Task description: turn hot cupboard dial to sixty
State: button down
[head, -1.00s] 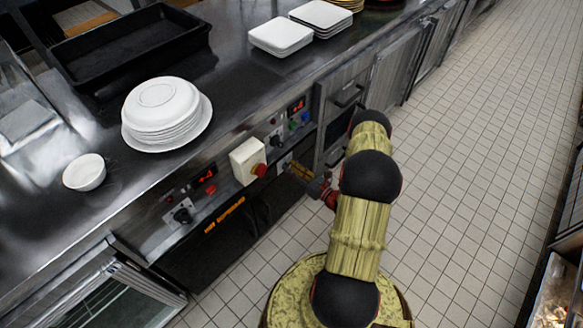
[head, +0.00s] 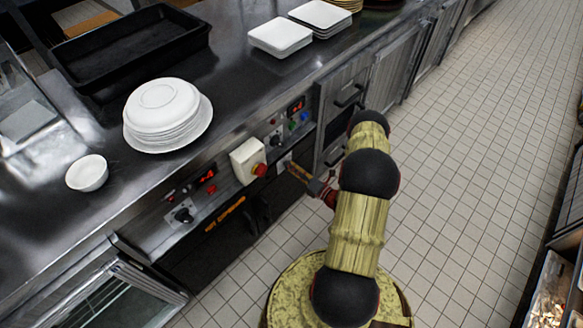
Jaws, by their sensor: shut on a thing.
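My gripper (head: 292,168) is at the front panel of the counter, right of the white switch box. It is shut on a dial whose light backing plate (head: 285,160) shows just behind the fingertips. The knob itself is hidden by the fingers, so its setting cannot be read. Another black dial (head: 182,215) on a light plate sits farther left on the panel, apart from the gripper. Orange lettering (head: 225,214), blurred now, runs along the dark cupboard front below the panel.
The white box (head: 243,160) with a red knob (head: 260,170) juts out close left of my gripper. Red displays (head: 208,175) sit along the panel. Stacked plates (head: 160,105), a bowl (head: 87,173) and a black tray (head: 130,45) stand on the counter. The tiled floor (head: 450,170) is clear.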

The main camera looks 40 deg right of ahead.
dwell(0.4)
jog(key=c, duration=1.5)
grip_release()
jog(key=s+d, duration=0.1)
jog(key=s, duration=1.1)
